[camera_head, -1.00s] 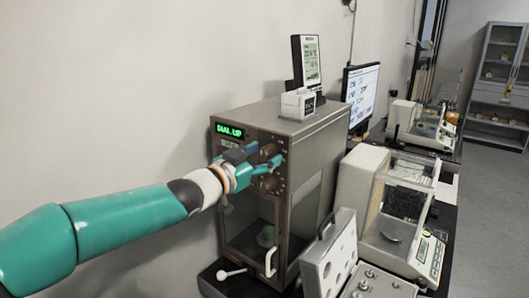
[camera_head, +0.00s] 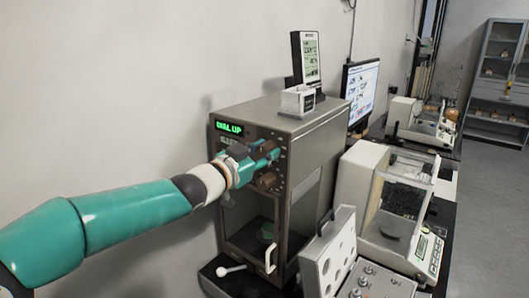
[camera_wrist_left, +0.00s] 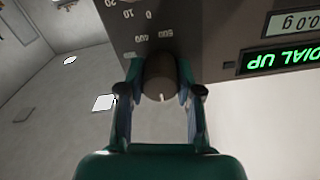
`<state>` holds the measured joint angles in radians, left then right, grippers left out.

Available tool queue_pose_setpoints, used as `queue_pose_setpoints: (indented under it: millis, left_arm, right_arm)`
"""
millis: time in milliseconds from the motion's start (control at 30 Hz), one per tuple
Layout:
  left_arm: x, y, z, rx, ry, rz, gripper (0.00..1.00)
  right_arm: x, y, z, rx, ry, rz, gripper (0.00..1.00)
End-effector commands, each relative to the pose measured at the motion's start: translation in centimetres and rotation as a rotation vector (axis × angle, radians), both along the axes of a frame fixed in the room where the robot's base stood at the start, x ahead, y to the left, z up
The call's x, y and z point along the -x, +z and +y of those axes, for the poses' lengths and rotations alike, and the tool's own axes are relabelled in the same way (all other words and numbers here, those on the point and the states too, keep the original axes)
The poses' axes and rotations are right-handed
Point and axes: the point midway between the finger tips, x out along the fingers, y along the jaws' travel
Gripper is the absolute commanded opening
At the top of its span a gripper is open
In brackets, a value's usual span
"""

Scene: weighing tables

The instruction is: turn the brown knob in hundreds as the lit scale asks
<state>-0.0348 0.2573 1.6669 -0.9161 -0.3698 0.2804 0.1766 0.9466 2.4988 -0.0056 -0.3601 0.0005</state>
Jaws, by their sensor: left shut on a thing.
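The brown knob (camera_wrist_left: 160,76) sits on the front of the brown scale (camera_head: 318,190), between the fingers of my left gripper (camera_wrist_left: 159,85) in the left wrist view. The fingers are shut on it. A pale index mark shows on the knob. Labels in hundreds stand around it, upside down, with the last digits hard to read. In the head view my left gripper (camera_head: 262,155) is at the upper knob and hides most of it. A lower brown knob (camera_head: 266,181) is free. The green lit display (camera_head: 229,128) reads DIAL UP. My right gripper is not in view.
A small weather display (camera_head: 306,58) and a white box (camera_head: 298,101) stand on the scale. A white balance (camera_head: 365,190) and an open weight case (camera_head: 328,252) stand to its right. A wall is close on the left.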

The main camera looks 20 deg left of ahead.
Motion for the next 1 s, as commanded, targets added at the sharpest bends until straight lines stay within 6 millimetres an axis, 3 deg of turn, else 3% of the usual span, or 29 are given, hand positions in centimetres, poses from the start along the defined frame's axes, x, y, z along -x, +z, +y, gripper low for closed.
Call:
queue_pose_setpoints:
  millis: [267,1000]
  left_arm:
    - [0.0,-0.2,0.0,-0.099,-0.001,-0.035,0.00]
    - [0.1,-0.3,-0.1,-0.584,-0.002,-0.209,0.00]
  right_arm:
    - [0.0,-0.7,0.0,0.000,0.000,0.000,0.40]
    - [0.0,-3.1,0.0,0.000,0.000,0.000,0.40]
